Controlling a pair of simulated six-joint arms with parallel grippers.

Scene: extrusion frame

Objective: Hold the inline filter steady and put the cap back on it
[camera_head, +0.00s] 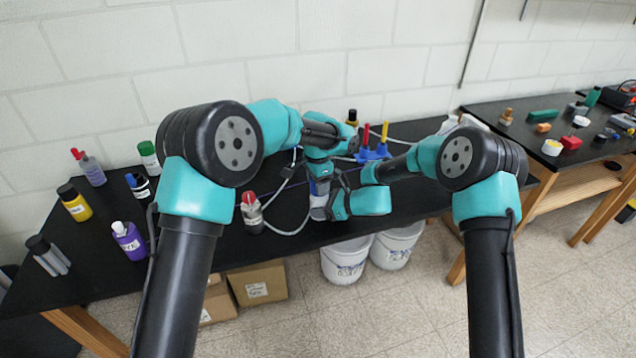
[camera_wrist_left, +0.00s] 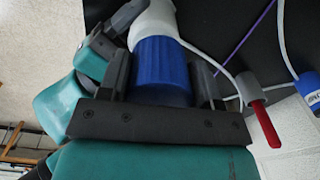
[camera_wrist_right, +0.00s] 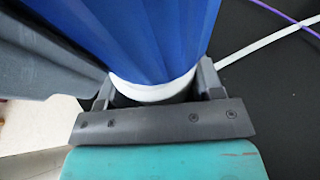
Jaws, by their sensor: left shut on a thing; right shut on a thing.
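The inline filter has a white body and a blue ribbed cap. In the left wrist view the blue cap (camera_wrist_left: 160,68) sits between the fingers of my left gripper (camera_wrist_left: 160,80), against the white body (camera_wrist_left: 153,22). In the right wrist view my right gripper (camera_wrist_right: 155,88) is shut around the white body (camera_wrist_right: 152,92), with the blue cap (camera_wrist_right: 135,35) right beside it. Whether the cap is fully seated cannot be told. In the head view both grippers meet over the bench's front edge, and the arms hide most of the filter (camera_head: 317,201).
A red-capped bottle (camera_head: 252,212) and a looping white hose (camera_head: 290,232) are close to the left of the grippers. A blue stand with red and yellow handles (camera_head: 372,153) is behind them. Several bottles stand at the bench's left. White buckets (camera_head: 345,262) are below.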

